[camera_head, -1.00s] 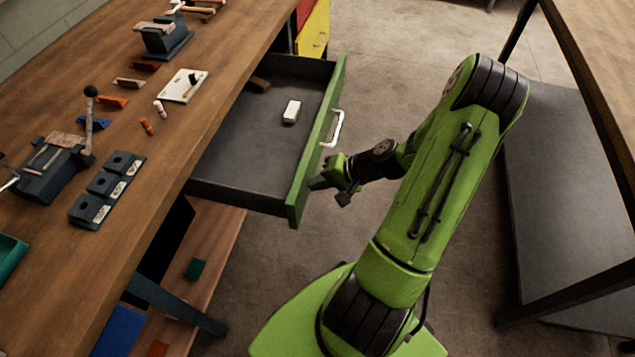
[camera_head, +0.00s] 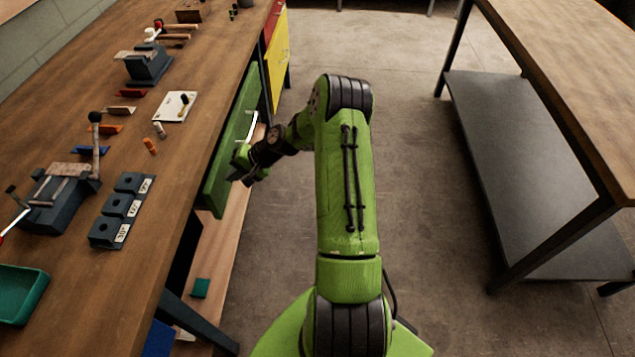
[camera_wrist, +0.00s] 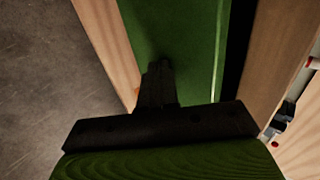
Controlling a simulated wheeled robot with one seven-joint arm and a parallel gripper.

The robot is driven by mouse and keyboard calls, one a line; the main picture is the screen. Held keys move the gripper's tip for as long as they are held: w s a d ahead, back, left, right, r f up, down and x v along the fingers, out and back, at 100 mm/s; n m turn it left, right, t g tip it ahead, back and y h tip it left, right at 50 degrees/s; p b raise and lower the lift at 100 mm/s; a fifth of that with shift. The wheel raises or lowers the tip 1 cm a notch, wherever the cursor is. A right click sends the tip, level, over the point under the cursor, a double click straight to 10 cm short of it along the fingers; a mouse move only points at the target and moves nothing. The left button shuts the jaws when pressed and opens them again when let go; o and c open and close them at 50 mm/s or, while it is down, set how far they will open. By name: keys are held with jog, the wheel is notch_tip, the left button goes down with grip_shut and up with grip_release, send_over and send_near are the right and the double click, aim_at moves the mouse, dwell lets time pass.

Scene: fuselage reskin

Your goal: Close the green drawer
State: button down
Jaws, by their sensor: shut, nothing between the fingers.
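The green drawer front (camera_head: 222,160) stands under the edge of the wooden workbench, and the inside of the drawer is hidden by the benchtop. Its pale handle (camera_head: 252,130) shows on the outer face. In the wrist view the green front (camera_wrist: 185,35) fills the middle, with a dark gap (camera_wrist: 238,50) between it and the bench edge. My gripper (camera_head: 236,170) is shut and empty at the near part of the front. Its fingers (camera_wrist: 160,75) point at the green face and appear against it; exact contact is hard to tell.
The workbench (camera_head: 150,215) carries a vise, a dark block with holes (camera_head: 122,210), a white plate (camera_head: 174,106) and a green tray (camera_head: 18,295). A yellow drawer (camera_head: 277,60) sits farther along. Another table (camera_head: 560,70) stands right, with open floor between.

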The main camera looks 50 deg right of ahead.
aim_at(223, 171)
jog(key=w+a, duration=0.2)
jog(key=w, duration=0.1)
jog(key=shift+a, duration=0.1)
jog(key=shift+a+r, duration=0.1)
jog(key=shift+w, duration=0.15)
